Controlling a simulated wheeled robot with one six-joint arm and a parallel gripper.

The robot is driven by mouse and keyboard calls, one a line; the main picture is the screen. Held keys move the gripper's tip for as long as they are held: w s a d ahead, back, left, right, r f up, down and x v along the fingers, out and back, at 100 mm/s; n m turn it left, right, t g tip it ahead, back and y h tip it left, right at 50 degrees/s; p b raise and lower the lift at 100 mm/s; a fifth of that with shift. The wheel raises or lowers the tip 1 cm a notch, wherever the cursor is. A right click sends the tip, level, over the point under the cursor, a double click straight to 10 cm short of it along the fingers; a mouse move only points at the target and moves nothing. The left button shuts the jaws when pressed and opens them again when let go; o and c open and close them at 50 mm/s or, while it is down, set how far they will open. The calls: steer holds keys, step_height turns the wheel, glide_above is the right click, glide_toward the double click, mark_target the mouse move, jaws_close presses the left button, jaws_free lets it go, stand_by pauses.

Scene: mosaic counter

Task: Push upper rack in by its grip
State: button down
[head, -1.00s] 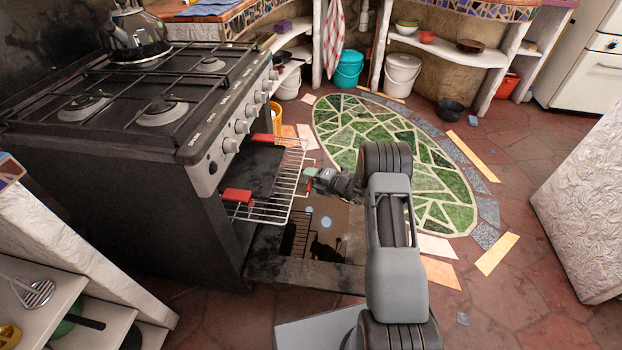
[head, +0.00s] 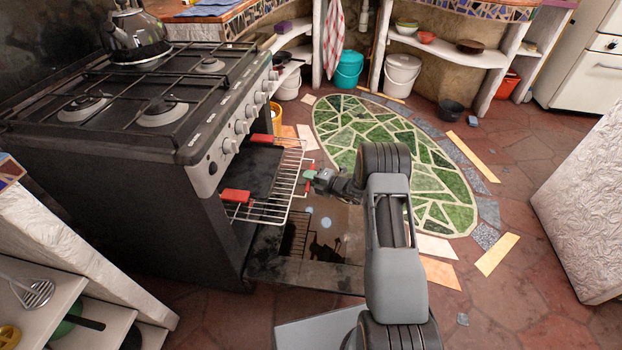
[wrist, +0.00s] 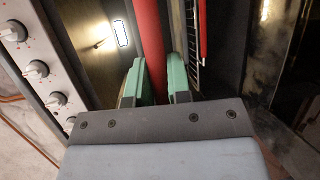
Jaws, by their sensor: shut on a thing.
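The upper rack (head: 268,208) is a wire shelf that sticks out of the open oven (head: 228,235) of the black stove. Its front edge carries a red grip (head: 308,188). My gripper (head: 311,174) is at this front edge, with its green fingertips on the grip. In the wrist view the red grip (wrist: 150,40) runs between the two green fingers of my gripper (wrist: 160,84), which are shut on it. The fingers and wrist hide part of the grip in the head view.
The oven door (head: 300,274) is folded down below the rack. Red pieces (head: 236,195) sit at the rack's side near the oven mouth. A textured white block (head: 580,200) stands at right. Tiled floor with a green mosaic oval (head: 350,130) lies beyond my arm.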

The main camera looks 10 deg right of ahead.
mark_target(274, 179)
steer(key=w+a+b, duration=0.1)
steer(key=w+a, duration=0.1)
steer(key=a, duration=0.4)
steer(key=w+a+b, duration=0.1)
steer(key=w+a, duration=0.2)
steer(key=a, duration=0.4)
steer(key=w+a+b, duration=0.2)
steer(key=w+a, duration=0.1)
steer(key=a, duration=0.4)
steer(key=shift+w+f, duration=0.1)
steer(key=shift+w+a+b, duration=0.3)
steer(key=shift+a, duration=0.45)
steer(key=shift+r, duration=0.2)
steer(key=shift+a, duration=0.15)
steer(key=c, duration=1.3)
jaws_free()
steer(key=shift+a, duration=0.2)
steer(key=shift+o, duration=1)
steer(key=shift+w+d, duration=0.1)
steer(key=shift+d, duration=0.35)
steer(key=p+v, duration=0.4)
steer(key=v, duration=0.8)
steer(key=shift+r, duration=0.15)
steer(key=shift+s+d+p, duration=0.4)
steer(key=shift+s, duration=0.2)
